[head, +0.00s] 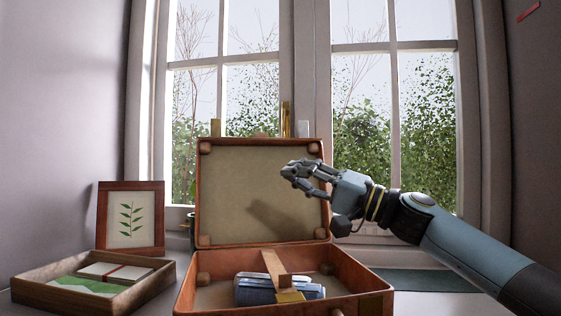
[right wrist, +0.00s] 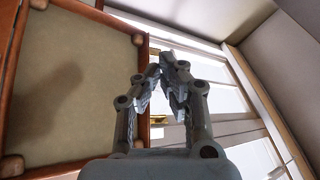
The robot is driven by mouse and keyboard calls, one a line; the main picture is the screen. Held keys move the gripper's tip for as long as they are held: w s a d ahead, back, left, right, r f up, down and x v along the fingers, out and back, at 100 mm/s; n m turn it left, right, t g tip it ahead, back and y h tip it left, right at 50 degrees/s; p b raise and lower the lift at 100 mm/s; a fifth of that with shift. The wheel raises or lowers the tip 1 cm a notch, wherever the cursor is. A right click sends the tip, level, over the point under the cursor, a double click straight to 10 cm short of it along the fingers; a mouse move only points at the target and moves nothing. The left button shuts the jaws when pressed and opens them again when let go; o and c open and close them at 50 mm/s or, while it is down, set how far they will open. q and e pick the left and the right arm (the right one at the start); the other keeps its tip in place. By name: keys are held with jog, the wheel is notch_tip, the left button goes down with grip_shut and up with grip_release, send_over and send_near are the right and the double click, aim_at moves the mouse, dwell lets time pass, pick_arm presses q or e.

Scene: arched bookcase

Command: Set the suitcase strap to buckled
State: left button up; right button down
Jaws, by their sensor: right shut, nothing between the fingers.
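The suitcase (head: 182,303) is brown and stands open, its lid (head: 228,185) upright with a beige lining; the lid also shows at the left in the right wrist view (right wrist: 60,95). A tan strap (head: 271,262) slants down over blue folded items (head: 255,291) inside the suitcase. A brown block and a yellow buckle-like piece (head: 290,297) sit at its lower end; whether they are joined I cannot tell. My right gripper (head: 300,182) is shut and empty, raised before the lid, well above the strap. It also shows in the right wrist view (right wrist: 168,80). My left gripper is out of view.
A shallow wooden tray (head: 42,301) with papers stands at the left, before a framed leaf picture (head: 133,220). A dark green mat (head: 430,282) lies right of the suitcase. A window (head: 310,90) stands behind.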

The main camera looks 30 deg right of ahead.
notch_tip(320, 180, up, 10)
jog(key=shift+s, duration=0.2)
dwell(0.7)
